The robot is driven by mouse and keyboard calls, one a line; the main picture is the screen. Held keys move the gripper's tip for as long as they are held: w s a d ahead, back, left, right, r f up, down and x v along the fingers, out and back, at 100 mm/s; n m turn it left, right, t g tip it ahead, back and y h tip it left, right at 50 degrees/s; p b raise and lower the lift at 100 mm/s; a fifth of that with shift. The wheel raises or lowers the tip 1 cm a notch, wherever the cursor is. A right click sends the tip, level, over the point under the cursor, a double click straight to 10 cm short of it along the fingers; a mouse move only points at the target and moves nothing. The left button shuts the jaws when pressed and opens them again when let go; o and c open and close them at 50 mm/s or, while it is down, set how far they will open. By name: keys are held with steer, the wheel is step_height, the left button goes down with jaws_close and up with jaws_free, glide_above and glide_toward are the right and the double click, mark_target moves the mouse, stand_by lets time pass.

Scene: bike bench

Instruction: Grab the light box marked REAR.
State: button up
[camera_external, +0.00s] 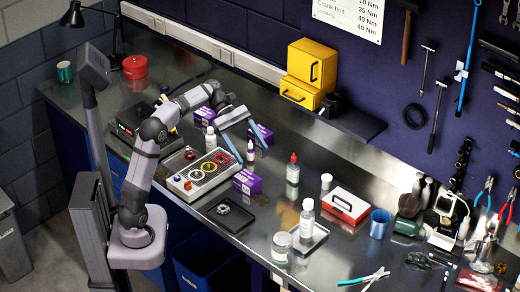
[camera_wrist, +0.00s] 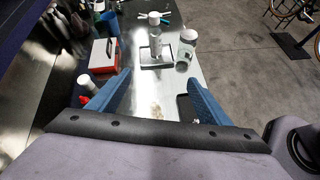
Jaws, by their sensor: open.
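One box (camera_external: 247,182) lies on the bench to the right of the control panel, and the other box (camera_external: 266,134) is farther back, partly behind my gripper. Lettering on them is too small to read, so I cannot tell which is marked REAR. My gripper (camera_external: 252,155) is open and empty above the bench, with its blue fingers apart between the two boxes in the picture. In the wrist view my gripper (camera_wrist: 160,76) also shows empty, and neither box is visible there.
A panel with coloured rings (camera_external: 205,171) and several bottles stand close by, one dropper bottle (camera_external: 293,172) with a red cap. A shelf (camera_external: 340,122) juts from the wall.

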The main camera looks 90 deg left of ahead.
steer(key=s+a+n+t+b, duration=0.3)
steer(key=a+b, duration=0.2)
steer(key=a, duration=0.3)
steer(key=p, duration=0.1)
glide_toward(253, 181)
steer(key=shift+w+d+f+h, duration=0.2)
steer(key=shift+w+d+f, duration=0.2)
steer(key=shift+w+d, duration=0.2)
steer(key=shift+w+d+f+h, duration=0.2)
steer(key=shift+w+d+f, duration=0.25)
steer(key=shift+w+d, duration=0.15)
steer(key=shift+p+x, duration=0.55)
steer(key=shift+x, duration=3.15)
steer(key=shift+w+a, duration=0.1)
steer(key=shift+a, duration=0.05)
steer(key=c, duration=1.2)
